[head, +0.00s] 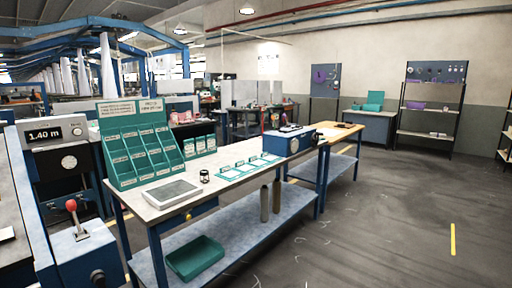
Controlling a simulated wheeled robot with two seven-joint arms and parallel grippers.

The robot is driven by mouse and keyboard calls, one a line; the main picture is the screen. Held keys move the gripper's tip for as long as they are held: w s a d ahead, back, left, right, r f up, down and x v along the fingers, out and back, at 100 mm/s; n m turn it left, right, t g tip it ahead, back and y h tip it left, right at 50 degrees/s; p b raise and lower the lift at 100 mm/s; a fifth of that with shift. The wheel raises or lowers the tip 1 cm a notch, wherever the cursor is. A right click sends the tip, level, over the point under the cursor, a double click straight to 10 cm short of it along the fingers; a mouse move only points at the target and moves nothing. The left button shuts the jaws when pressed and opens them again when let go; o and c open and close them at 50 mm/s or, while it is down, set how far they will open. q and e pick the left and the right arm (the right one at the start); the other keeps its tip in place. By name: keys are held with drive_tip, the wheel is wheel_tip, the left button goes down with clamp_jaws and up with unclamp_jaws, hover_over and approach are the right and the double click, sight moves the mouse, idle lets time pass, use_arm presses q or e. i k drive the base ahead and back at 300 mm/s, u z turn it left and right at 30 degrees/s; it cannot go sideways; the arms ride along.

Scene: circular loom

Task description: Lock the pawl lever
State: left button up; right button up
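A lever with a red ball knob (71,205) stands on a blue and grey box (83,245) at the lower left, beside the loom panel. Its metal rod leans slightly to the left at the top. I see no label that marks it as the pawl lever, so I cannot tell if it is that one. Above it, a grey panel (68,134) carries a display reading 1.40 m and a round white dial (69,162). Neither of my grippers is in the head view.
A long workbench (228,175) with a teal bin rack (139,143), a grey tray (171,193) and a blue device (290,142) fills the middle. A teal bin (195,258) lies on its lower shelf. Open floor (400,220) lies to the right.

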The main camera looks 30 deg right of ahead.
sight(71, 206)
drive_tip(key=z, duration=1.1)
drive_tip(key=i, duration=1.1)
drive_tip(key=u, duration=0.4)
drive_tip(key=i, duration=0.75)
drive_tip(key=u, duration=0.35)
